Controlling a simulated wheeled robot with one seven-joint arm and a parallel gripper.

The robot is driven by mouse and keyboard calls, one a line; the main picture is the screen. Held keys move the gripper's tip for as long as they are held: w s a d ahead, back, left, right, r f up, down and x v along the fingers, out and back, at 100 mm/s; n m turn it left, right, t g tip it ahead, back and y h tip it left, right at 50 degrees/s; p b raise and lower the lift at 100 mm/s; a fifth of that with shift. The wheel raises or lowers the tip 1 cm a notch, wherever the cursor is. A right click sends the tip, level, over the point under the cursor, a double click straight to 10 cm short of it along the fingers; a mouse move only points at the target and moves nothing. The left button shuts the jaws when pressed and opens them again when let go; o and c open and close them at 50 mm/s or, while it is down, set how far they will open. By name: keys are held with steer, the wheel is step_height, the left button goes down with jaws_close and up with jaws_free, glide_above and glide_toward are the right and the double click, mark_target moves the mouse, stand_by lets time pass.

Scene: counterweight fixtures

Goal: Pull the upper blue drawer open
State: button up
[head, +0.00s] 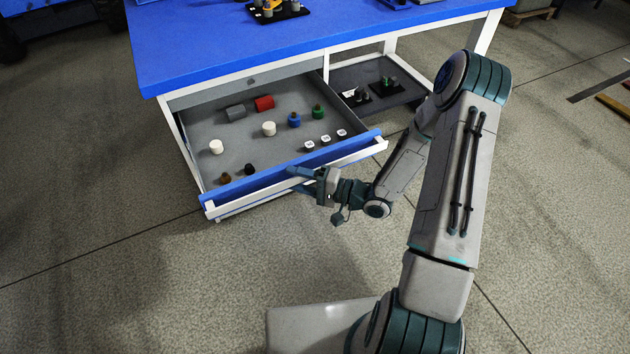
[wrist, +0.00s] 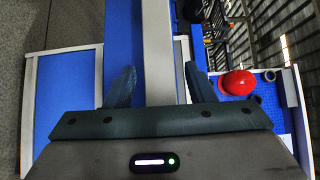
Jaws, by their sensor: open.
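The upper blue drawer (head: 330,150) stands well out from under the bench, its grey inside in plain view. Its blue front carries a long white handle rail (head: 237,205). My gripper (head: 293,179) is at the front of the drawer, right of its middle. In the wrist view, my gripper's (wrist: 160,88) two fingers are apart, with a pale bar (wrist: 157,45), apparently the handle rail, running between them. I cannot tell whether either finger touches it. Anything below the drawer is hidden in the head view.
A dark shelf (head: 375,80) is to the right. The floor (head: 110,240) at the left is clear.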

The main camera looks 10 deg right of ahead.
steer(key=p+v, duration=0.1)
steer(key=v, duration=1.2)
steer(key=shift+d, duration=0.25)
steer(key=shift+s, duration=0.1)
steer(key=w+d+r+n+h+p, duration=0.35)
steer(key=w+r+h+p, duration=0.2)
steer(key=w+h, duration=0.35)
steer(key=d+r+h+p, duration=0.2)
steer(key=d+r+h, duration=0.15)
steer(key=r, duration=0.35)
steer(key=d+r+h+p, duration=0.2)
steer(key=r+h, duration=0.2)
steer(key=r, duration=0.3)
steer(key=s+r+g+h+p, duration=0.1)
steer(key=s+r+h+p, duration=0.15)
steer(key=s+r, duration=0.75)
steer(key=s+a+r+g+y+p, duration=0.1)
steer(key=s+a+r, duration=0.2)
steer(key=s, duration=0.3)
steer(key=s+a+r+n+g+y+p, duration=0.1)
steer(key=s+a+r+g+p, duration=0.1)
steer(key=s+a+r, duration=0.2)
steer(key=shift+s+a+r+g+y, duration=0.35)
steer(key=shift+s+a, duration=0.3)
steer(key=shift+s, duration=0.3)
